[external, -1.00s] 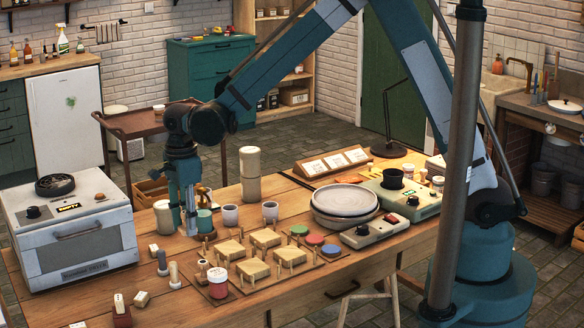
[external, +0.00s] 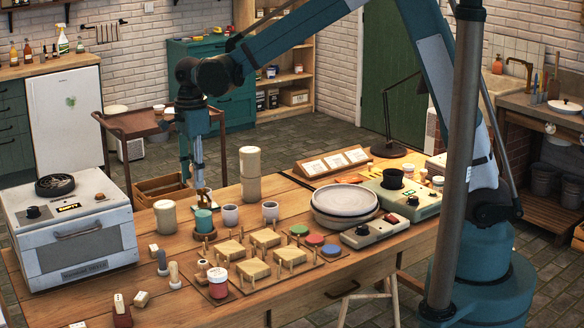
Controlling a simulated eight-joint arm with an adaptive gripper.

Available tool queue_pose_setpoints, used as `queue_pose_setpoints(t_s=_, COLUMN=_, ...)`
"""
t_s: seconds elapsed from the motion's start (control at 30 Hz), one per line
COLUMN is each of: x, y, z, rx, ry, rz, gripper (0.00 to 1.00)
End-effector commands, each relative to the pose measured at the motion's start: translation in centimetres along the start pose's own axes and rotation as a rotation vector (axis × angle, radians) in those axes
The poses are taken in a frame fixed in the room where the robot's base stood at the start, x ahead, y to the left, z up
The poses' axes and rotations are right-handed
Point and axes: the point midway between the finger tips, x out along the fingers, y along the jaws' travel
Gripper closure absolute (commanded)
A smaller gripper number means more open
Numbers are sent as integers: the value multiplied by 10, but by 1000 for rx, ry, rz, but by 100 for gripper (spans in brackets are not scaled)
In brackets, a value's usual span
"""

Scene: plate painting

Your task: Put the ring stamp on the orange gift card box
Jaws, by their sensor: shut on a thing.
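My gripper (external: 199,186) hangs over the back left of the wooden workbench, pointing down. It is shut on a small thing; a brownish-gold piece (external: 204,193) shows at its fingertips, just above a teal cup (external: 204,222). The piece is too small to identify, and I cannot tell whether it touches the cup. Several small stamp-like pieces stand at the front left, among them one with a tan knob (external: 174,276) and a grey one with a light top (external: 162,262). I cannot tell which piece is the ring stamp. I cannot make out an orange gift card box.
Cream cylinders (external: 250,176), pale cups (external: 270,211) and a white oven (external: 70,240) surround the gripper. The bench's front edge has free room.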

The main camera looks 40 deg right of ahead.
Motion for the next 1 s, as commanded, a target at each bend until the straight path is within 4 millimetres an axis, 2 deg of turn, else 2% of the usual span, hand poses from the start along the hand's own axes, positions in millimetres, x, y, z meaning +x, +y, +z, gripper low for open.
queue_pose_setpoints(t_s=0.1, x=0, y=-24, z=-27, rx=36, ry=0, rz=0, gripper=85)
queue_pose_setpoints(t_s=0.5, x=0, y=-93, z=-120, rx=147, ry=0, rz=0, gripper=85)
queue_pose_setpoints(t_s=1.0, x=0, y=-159, z=-251, rx=283, ry=0, rz=-1, gripper=85)
